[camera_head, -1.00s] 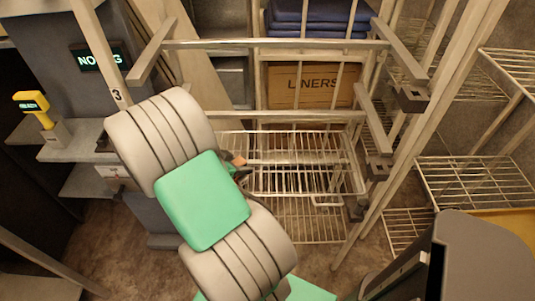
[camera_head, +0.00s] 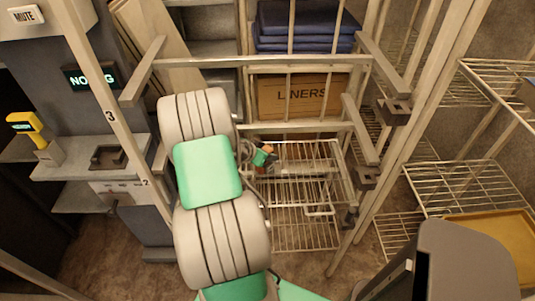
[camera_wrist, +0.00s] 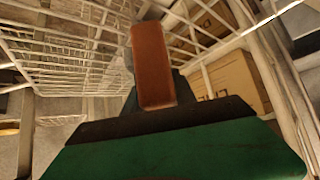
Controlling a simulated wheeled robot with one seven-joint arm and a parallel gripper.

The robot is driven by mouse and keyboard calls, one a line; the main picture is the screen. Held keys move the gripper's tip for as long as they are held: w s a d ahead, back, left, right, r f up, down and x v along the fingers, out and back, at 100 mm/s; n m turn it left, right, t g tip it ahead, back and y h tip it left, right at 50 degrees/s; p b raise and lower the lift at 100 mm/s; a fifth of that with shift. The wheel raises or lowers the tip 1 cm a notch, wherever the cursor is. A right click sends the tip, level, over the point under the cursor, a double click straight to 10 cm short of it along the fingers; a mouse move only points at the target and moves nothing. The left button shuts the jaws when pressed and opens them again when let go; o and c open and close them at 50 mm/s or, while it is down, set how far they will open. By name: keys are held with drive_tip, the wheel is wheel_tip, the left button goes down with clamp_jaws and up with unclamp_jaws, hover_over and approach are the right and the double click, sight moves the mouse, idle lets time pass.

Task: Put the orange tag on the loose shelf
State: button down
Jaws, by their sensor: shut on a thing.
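My gripper (camera_head: 261,158) is shut on the orange tag (camera_wrist: 152,65), which stands out past the jaws in the wrist view. In the head view only a small orange bit of the tag (camera_head: 268,149) shows, beside my arm. A wire shelf (camera_head: 300,229), which may be the loose shelf, lies inside the rack below and right of my gripper. The gripper appears above its left back part, and I cannot tell the gap. My arm hides the shelf's left side. In the wrist view wire grid (camera_wrist: 70,45) fills the upper left.
Rack posts and rails (camera_head: 260,61) frame the space around my arm. A LINERS box (camera_head: 300,95) and folded blue cloths (camera_head: 300,28) sit at the back. A yellow scanner (camera_head: 27,124) stands left. Wire shelves (camera_head: 465,188) and a yellow tray (camera_head: 500,245) are right.

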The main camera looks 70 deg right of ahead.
drive_tip(key=shift+f, duration=0.1)
drive_tip(key=shift+f, duration=0.15)
drive_tip(key=c, duration=1)
unclamp_jaws()
drive_tip(key=shift+r, duration=0.4)
drive_tip(key=v, duration=1.1)
drive_tip(key=shift+a+r+b, duration=0.25)
drive_tip(key=shift+a+b, duration=0.1)
drive_tip(key=shift+w, duration=0.1)
